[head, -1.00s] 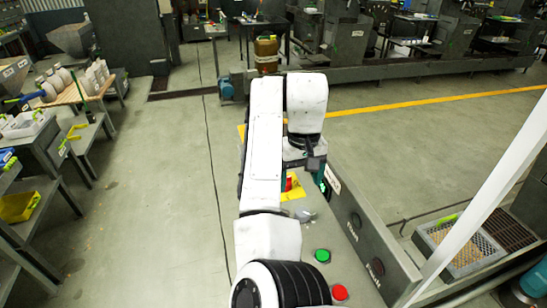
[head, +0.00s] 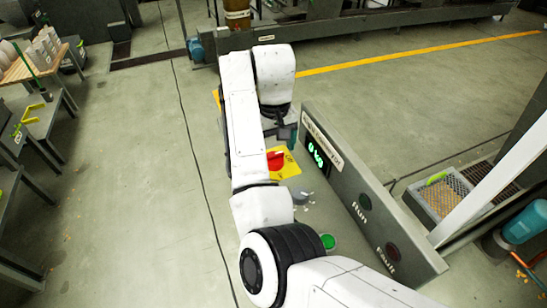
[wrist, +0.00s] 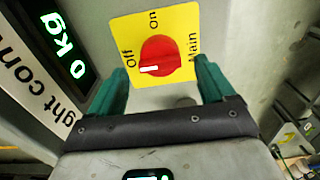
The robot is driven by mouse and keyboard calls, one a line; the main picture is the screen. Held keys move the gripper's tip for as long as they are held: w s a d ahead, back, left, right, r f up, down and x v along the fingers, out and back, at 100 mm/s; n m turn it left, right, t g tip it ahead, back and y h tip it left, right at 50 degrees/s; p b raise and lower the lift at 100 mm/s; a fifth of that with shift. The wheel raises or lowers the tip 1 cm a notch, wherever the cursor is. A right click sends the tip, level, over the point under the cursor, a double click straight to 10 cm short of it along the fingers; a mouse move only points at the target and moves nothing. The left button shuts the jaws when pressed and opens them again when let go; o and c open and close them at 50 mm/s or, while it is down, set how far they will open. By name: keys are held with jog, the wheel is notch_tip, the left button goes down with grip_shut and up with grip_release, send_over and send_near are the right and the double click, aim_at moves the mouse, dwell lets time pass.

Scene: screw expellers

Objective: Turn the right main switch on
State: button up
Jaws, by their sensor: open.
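The main switch is a red knob (wrist: 160,56) on a yellow plate (wrist: 183,18) marked Off, On and Main. In the wrist view the knob's white mark lies on its lower left, on the Off side. The red knob (head: 275,160) and its plate (head: 290,166) also show in the head view, just below my gripper's end. My gripper (wrist: 161,68) is open and empty. Its two green fingers appear on either side of the knob in the wrist view, with gaps between. Whether they reach the knob's depth I cannot tell. The head view mostly hides the fingers behind my arm.
A grey panel (head: 350,190) with a green 0 kg display (head: 315,154) and Run and Fault lamps stands right of the switch. A green button (head: 327,241) and a small grey knob (head: 301,195) sit nearer. Open floor (head: 120,200) lies left.

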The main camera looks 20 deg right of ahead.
jog(key=shift+f, duration=1.7)
jog(key=shift+c, duration=0.4)
jog(key=c, duration=1)
